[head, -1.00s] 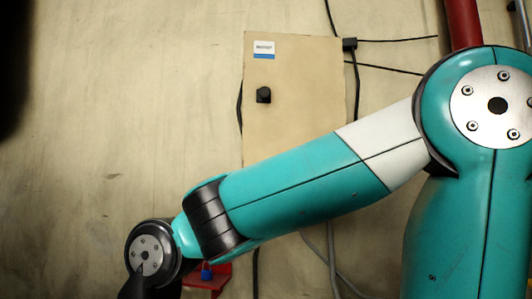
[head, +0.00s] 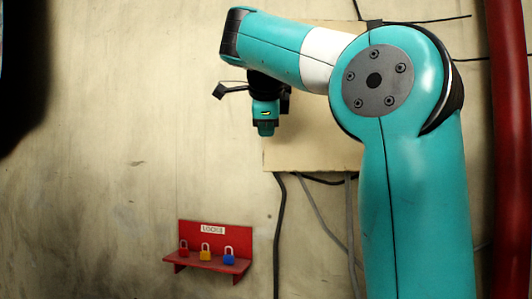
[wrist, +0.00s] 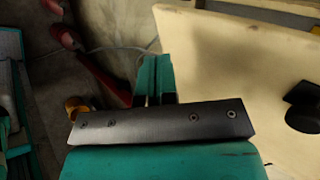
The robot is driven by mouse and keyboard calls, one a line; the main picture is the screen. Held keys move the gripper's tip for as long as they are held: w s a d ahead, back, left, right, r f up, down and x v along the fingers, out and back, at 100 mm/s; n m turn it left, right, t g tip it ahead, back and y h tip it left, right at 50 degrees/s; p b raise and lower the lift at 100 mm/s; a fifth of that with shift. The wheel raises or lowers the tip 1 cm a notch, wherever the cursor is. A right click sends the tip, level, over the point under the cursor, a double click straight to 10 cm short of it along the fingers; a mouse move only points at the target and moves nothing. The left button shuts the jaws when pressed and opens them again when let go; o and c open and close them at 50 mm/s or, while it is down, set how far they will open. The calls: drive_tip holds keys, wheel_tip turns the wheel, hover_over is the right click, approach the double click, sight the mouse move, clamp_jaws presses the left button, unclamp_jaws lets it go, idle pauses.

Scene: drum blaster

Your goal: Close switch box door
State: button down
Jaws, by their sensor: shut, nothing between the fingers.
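The switch box (head: 305,155) is a beige box on the wall, mostly covered by my arm in the head view. Its beige door (wrist: 235,75) fills the right of the wrist view, with a black knob (wrist: 303,108) at the right edge. A dark gap along the top, between the door and a beige box edge (wrist: 262,6), suggests that the door stands ajar. My gripper (head: 266,130) points down at the box's left side in the head view. In the wrist view its teal fingers (wrist: 154,78) are together, empty, just left of the door's edge; contact is unclear.
A red shelf (head: 190,232) labelled "LOCKS" holds red, yellow and blue padlocks below left. Dark and grey cables (head: 279,220) hang below the box. A red pipe (head: 506,150) runs up the right. The wall at left is clear.

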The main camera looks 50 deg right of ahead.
sight(266, 151)
drive_tip(key=b+x, duration=0.1)
drive_tip(key=x, duration=0.5)
drive_tip(key=shift+s+f+b, duration=0.1)
drive_tip(key=shift+f+b, duration=0.1)
drive_tip(key=shift+b, duration=0.1)
drive_tip(key=w+d, duration=0.1)
drive_tip(key=w+d+p, duration=0.1)
drive_tip(key=shift+w+d+r+p, duration=0.15)
drive_tip(key=shift+d+r+p, duration=0.05)
drive_tip(key=shift+d+p, duration=0.1)
drive_tip(key=shift+w+d+f, duration=0.1)
drive_tip(key=shift+w+d, duration=0.15)
drive_tip(key=shift+d, duration=0.05)
